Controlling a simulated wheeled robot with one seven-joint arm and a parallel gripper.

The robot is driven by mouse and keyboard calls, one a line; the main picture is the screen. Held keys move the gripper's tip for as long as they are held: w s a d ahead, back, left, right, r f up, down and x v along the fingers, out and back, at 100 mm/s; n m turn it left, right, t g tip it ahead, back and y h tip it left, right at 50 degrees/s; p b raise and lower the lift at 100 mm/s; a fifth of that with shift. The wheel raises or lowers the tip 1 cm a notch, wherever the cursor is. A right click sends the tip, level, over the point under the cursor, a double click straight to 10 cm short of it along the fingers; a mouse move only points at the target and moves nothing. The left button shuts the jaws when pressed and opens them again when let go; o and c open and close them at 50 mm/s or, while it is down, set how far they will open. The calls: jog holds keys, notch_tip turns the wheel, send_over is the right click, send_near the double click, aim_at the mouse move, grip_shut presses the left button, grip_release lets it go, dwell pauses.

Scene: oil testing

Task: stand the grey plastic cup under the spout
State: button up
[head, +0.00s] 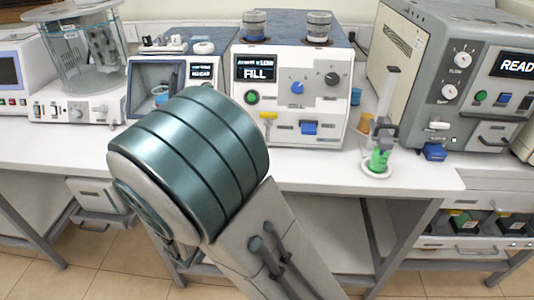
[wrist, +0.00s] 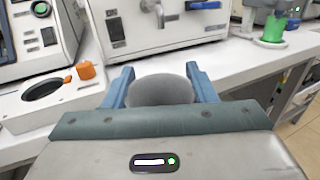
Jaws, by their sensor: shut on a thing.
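The grey plastic cup (wrist: 161,91) is between the two blue fingers of my gripper (wrist: 159,74) in the wrist view, and the fingers are shut on it. Its lower part is hidden behind the gripper body. The grey spout (wrist: 158,12) on the front of the white FILL machine (head: 290,75) is ahead of the cup and apart from it. In the head view the spout is under a yellow tap (head: 268,115). The gripper and cup are hidden behind my arm there.
A green cup (head: 378,160) stands in a white dish farther right, beside a grey READ machine (head: 465,75). In the wrist view, a white unit with a dark opening (wrist: 43,88) and orange knob (wrist: 86,70) is at left.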

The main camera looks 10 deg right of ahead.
jog(key=x, duration=1.1)
jog(key=shift+w+d, duration=0.1)
jog(key=shift+d, duration=0.35)
jog(key=w+d, duration=0.1)
jog(key=w+d+f, duration=0.1)
jog(key=shift+w+d, duration=0.2)
jog(key=shift+w, duration=0.15)
jog(key=shift+a+f, duration=0.1)
jog(key=shift+f, duration=0.15)
jog(key=shift+f, duration=0.15)
jog(key=o, duration=1)
